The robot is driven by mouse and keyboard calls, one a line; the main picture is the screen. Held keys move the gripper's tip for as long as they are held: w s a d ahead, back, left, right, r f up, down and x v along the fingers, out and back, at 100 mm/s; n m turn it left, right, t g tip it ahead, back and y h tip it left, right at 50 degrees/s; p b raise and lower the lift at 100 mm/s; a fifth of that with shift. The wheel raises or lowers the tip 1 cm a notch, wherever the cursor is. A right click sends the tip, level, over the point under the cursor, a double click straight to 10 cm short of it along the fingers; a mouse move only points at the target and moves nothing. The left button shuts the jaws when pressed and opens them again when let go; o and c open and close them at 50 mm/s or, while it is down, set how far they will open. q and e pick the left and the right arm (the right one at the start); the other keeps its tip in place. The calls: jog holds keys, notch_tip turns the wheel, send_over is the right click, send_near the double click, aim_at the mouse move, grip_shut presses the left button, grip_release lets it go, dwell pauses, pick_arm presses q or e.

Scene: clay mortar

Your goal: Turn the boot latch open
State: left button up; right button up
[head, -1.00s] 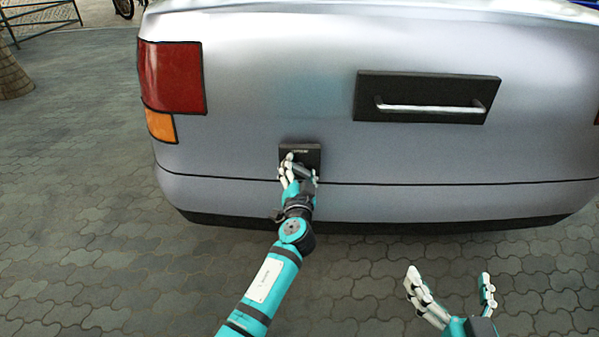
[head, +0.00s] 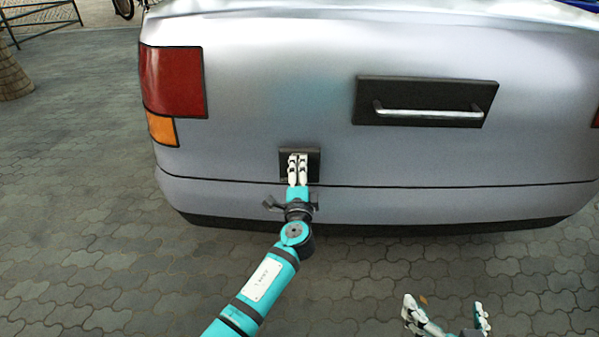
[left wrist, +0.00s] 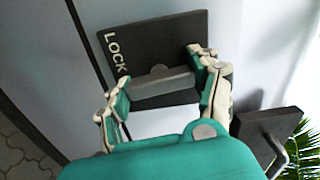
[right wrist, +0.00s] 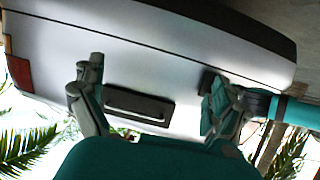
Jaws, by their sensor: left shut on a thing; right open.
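The boot latch is a grey bar (left wrist: 163,84) on a black square plate marked LOCK (left wrist: 152,47) in the left wrist view. In the head view the plate (head: 314,170) sits low on the silver boot, and my left gripper covers most of it. My left gripper (head: 298,158) is shut on the latch bar, with its fingers at both ends of the bar in the left wrist view. The bar looks roughly parallel to the plate's edges. My right gripper (head: 443,305) is open and empty, low at the right in the head view.
A silver handle (head: 430,112) on a black panel is right of and above the latch. A red and orange tail light (head: 173,82) is at the car's left corner. The paved ground (head: 80,230) is clear beside and in front of the bumper.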

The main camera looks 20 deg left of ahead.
pick_arm(q)
jog(key=shift+d+r+m, duration=0.1)
jog(key=shift+m, duration=0.7)
pick_arm(e)
jog(key=shift+s+d+f+g, duration=0.3)
jog(key=shift+s+f+g, duration=0.3)
jog(key=shift+f, duration=0.2)
pick_arm(q)
jog(key=o, duration=1.2)
jog(key=shift+c, duration=0.2)
pick_arm(e)
jog(key=shift+w, duration=0.1)
pick_arm(q)
jog(key=shift+s+d, duration=0.15)
jog(key=shift+s, duration=0.25)
jog(key=v, duration=1.1)
